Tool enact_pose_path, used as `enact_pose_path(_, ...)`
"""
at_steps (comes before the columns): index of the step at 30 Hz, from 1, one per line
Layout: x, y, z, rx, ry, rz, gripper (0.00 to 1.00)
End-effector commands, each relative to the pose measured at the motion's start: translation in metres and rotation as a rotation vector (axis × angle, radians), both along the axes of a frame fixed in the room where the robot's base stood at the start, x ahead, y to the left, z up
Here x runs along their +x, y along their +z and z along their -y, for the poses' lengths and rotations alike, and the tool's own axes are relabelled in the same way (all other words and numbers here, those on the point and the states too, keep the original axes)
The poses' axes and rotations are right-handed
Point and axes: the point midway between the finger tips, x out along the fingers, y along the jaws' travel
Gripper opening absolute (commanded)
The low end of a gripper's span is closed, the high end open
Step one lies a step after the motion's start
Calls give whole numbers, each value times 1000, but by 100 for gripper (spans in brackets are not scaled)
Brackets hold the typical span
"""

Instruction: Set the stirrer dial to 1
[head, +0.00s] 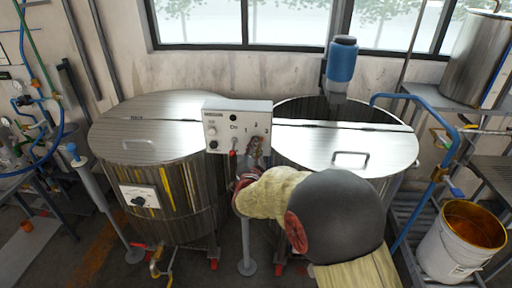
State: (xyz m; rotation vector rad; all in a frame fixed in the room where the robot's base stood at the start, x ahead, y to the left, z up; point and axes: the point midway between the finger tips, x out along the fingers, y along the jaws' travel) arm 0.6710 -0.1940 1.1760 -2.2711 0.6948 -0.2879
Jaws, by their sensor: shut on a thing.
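A pale grey control box (222,116) stands on a post between two steel tanks. On its right half are the marks 1, 2 and 3, set around the place of the stirrer dial. My arm comes in from the lower right, and my gripper (254,152) is at the box front, just under these marks. It is shut on the stirrer dial. The fingers cover the dial, so I cannot tell which mark it points to. The box's left half has small round controls, the word "On" and a red-tipped switch (233,154) just left of my gripper.
The left tank (150,125) has a closed lid and its own black dial (139,201) on a white plate. The right tank (340,145) is partly open under a blue stirrer motor (342,60). A white bucket (460,243) stands at the right.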

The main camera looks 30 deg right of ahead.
Motion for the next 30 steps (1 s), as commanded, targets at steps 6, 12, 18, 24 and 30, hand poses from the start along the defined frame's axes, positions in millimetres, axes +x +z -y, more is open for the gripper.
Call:
enact_pose_path(6, 0, 0, 0, 0, -1, -1, 0)
enact_pose_path(12, 0, -1, 0, -9, 0, -8, 0)
enact_pose_path(18, 0, 0, 0, -64, -1, -44, 0)
enact_pose_path(24, 1, 0, -1, -179, 0, -123, 0)
enact_pose_path(30, 1, 0, -2, -333, 1, -227, 0)
